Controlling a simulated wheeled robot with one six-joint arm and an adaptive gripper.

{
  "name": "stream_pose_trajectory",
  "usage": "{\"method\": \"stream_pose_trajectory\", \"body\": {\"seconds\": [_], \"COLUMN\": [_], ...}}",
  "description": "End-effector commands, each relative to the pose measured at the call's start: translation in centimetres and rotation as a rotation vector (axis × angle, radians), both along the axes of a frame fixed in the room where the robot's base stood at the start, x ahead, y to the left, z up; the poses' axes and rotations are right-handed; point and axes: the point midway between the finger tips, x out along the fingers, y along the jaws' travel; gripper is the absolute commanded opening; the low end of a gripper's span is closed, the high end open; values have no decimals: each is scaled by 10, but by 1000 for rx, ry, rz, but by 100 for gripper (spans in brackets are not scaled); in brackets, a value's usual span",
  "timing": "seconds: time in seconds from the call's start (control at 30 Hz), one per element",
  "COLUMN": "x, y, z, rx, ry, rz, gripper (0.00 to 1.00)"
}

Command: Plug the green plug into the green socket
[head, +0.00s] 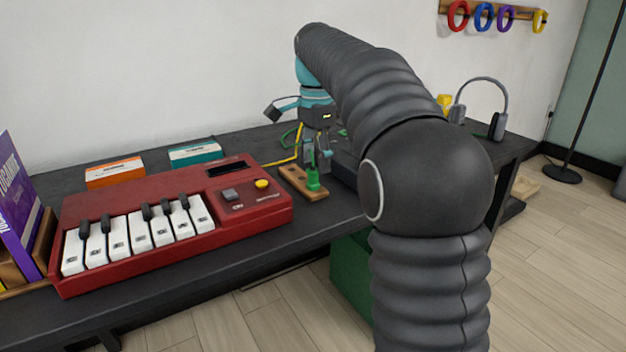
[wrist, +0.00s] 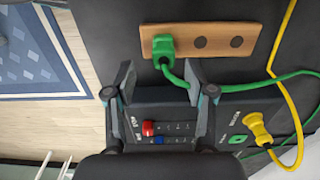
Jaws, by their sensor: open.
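The green plug (wrist: 160,46) stands in the left hole of a wooden holder (wrist: 222,38) in the wrist view. Its green cable runs right. In the head view the green plug (head: 313,180) stands upright at the near end of the wooden holder (head: 290,174). My gripper (wrist: 160,78) is open and empty, its fingers apart, with the plug just beyond the fingertips. In the head view my gripper (head: 316,163) hangs just above the plug. The green socket (wrist: 237,139) shows on a dark device (wrist: 180,115) in the wrist view, left of a yellow plug (wrist: 258,130).
A red keyboard (head: 150,245) stands left of the holder on the dark table (head: 335,210). A yellow cable (wrist: 283,35) runs along the holder's right side. Orange (head: 114,172) and teal (head: 195,153) boxes lie behind the keyboard. Headphones (head: 483,85) stand at the right.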

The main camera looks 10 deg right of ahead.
Motion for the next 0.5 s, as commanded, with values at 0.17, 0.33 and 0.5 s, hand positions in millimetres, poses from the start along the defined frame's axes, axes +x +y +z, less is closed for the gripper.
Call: {"method": "stream_pose_trajectory", "body": {"seconds": [0.17, 0.33, 0.5], "x": [5, 5, 5], "y": [-3, -3, -3], "z": [-28, -44, -46], "rx": [0, 0, 0], "ry": [3, 1, 1], "rz": [0, 0, 0], "gripper": [54, 54, 54]}}
